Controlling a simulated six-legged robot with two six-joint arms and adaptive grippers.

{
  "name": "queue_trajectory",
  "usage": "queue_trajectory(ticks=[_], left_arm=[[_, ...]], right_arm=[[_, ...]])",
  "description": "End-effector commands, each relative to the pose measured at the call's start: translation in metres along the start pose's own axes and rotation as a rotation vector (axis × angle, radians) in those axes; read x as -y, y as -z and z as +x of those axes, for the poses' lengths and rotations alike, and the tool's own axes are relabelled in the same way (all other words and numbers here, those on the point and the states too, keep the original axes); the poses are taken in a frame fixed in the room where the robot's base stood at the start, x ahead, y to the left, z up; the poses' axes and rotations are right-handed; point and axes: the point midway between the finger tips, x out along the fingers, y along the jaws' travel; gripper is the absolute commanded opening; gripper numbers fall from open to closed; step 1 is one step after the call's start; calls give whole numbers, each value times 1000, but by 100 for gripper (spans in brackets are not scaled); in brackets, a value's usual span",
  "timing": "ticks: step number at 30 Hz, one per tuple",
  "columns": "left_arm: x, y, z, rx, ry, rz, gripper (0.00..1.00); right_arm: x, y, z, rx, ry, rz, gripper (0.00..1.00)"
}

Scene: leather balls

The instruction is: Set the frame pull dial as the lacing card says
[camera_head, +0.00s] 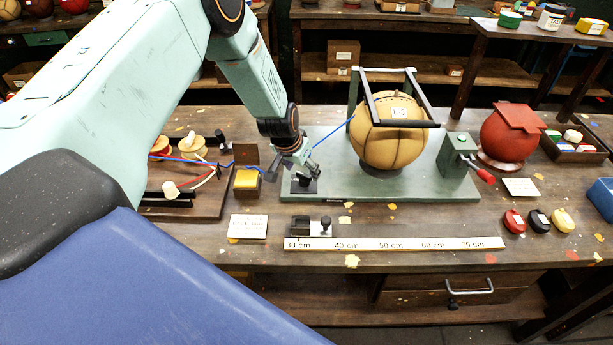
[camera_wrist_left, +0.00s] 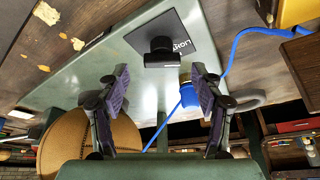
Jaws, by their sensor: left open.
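The dial (camera_head: 304,184) is a small black knob on a dark plate at the left end of the green frame base (camera_head: 400,188). In the left wrist view the dial (camera_wrist_left: 162,48) stands on its dark plate with partly readable white letters. My left gripper (camera_head: 298,163) is just above the dial, its arm coming from the upper left. In the left wrist view the gripper (camera_wrist_left: 160,75) is open, the dial beyond its fingertips and between them; I cannot tell whether they touch. A white card (camera_head: 248,226) lies in front; its print is too small to read. My right gripper is not in view.
A tan ball (camera_head: 388,143) sits under a dark frame on the base. A blue lace (camera_head: 333,132) runs from it past my gripper. A yellow block (camera_head: 247,181) stands left of the dial. A ruler (camera_head: 400,243) lies in front. A red-handled green box (camera_head: 456,155) is at right.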

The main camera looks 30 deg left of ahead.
Motion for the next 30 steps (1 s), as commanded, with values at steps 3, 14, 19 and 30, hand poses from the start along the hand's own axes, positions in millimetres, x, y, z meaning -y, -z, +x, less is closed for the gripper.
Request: queue_trajectory(ticks=[3, 14, 19, 30], left_arm=[[3, -7, 14, 0, 1, -3, 66], [6, -11, 18, -1, 2, -8, 66], [6, -12, 18, -1, 2, -7, 59], [6, -12, 18, 0, 2, -7, 27]], right_arm=[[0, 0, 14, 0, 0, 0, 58], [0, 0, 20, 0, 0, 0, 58], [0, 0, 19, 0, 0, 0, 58], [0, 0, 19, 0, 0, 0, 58]])
